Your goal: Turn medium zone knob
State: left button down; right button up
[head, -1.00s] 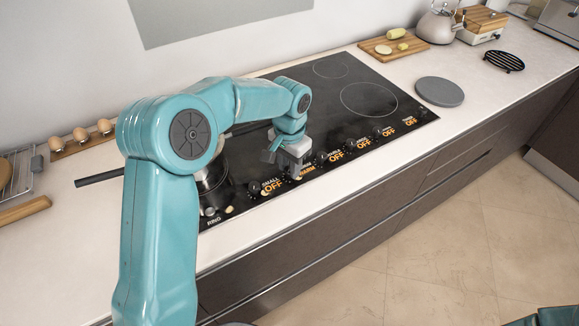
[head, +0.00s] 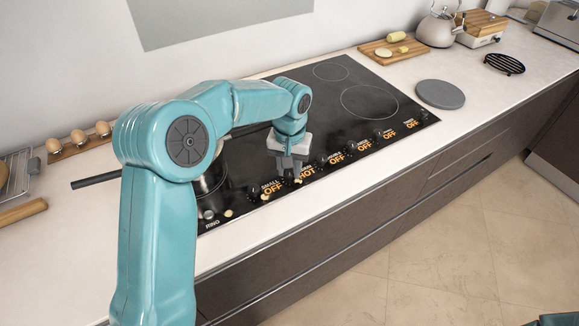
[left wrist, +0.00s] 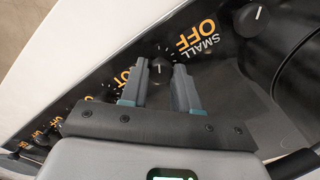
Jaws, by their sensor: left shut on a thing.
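The black cooktop (head: 330,120) has a row of knobs along its front edge, with orange readouts. My left gripper (head: 289,178) points down at the knob between the "SMALL OFF" readout (head: 271,187) and a "HOT" readout (head: 306,171). In the left wrist view, this dark knob (left wrist: 160,66) sits between the two fingertips (left wrist: 160,74), and the gripper is shut on it. The fingers hide most of the knob in the head view. The zone name above "HOT" is too small to read. My right gripper is out of view.
A pot (head: 211,185) with a black handle (head: 97,180) stands on the cooktop's left end, partly behind my left arm. The small-zone knob (left wrist: 250,19) is close by. Other knobs to the right read "OFF". A grey round plate (head: 440,94) lies to the right.

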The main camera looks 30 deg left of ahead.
aim_at(290, 172)
pick_arm(q)
jog(key=shift+s+f, duration=0.1)
jog(key=shift+f, duration=0.05)
jog(key=c, duration=0.8)
grip_release()
notch_tip(290, 172, up, 16)
jog(key=shift+r+p, duration=0.2)
jog(key=shift+p, duration=0.45)
